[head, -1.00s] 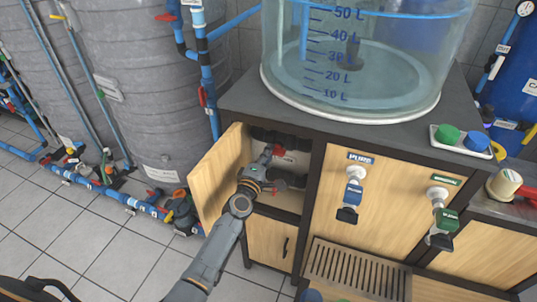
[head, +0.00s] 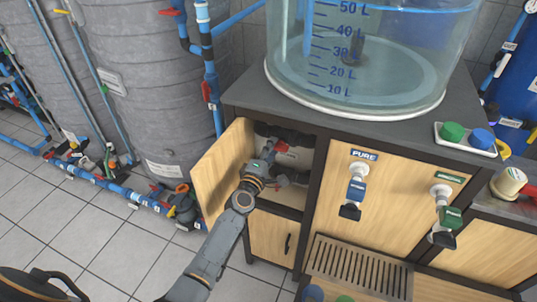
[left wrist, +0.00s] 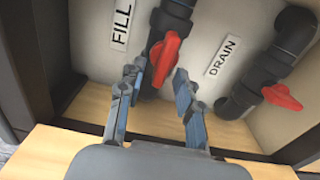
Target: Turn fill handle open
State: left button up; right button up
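The red fill handle (left wrist: 165,58) sits on a dark pipe under the FILL label (left wrist: 122,24) in the left wrist view. It points roughly along the pipe, slightly tilted. My left gripper (left wrist: 160,72) is open, with one finger on each side of the handle's lower part; contact cannot be told. In the head view my left gripper (head: 267,153) reaches into the open cabinet, and a bit of the red handle (head: 281,146) shows beside its tip. My right gripper is not in view.
The red drain handle (left wrist: 282,97) is to the right, by the DRAIN label (left wrist: 223,55). The open wooden door (head: 222,172) stands left of my arm. A clear tank (head: 365,65) sits on the counter above. Blue pipes (head: 125,194) run along the floor at left.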

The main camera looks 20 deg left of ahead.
pick_arm(q)
jog(key=s, duration=1.2)
jog(key=shift+a, duration=0.2)
jog(key=s+d+f+m+g, duration=0.1)
jog(key=s+f+m+g, duration=0.3)
jog(key=f, duration=0.7)
jog(key=s+d+f+m+g+h, duration=0.1)
jog(key=s+f+m+g, duration=0.15)
jog(key=s+f, duration=0.6)
jog(key=s+d+f+m+g, duration=0.2)
jog(key=s+f+m, duration=0.15)
jog(key=f, duration=1.05)
jog(key=s+a+f+m+g, duration=0.1)
jog(key=s+f, duration=0.4)
jog(key=s, duration=0.5)
jog(key=s+a+f+m+g+y, duration=0.1)
jog(key=s+f+m+g, duration=0.3)
jog(key=s, duration=0.7)
jog(key=s+a+f+m+g, duration=0.3)
jog(key=s+f+m, duration=0.2)
jog(key=s, duration=0.5)
notch_tip(320, 180, down, 2)
jog(key=shift+s+a+f+y, duration=0.15)
jog(key=shift+s+a+y, duration=0.1)
jog(key=shift+y, duration=0.05)
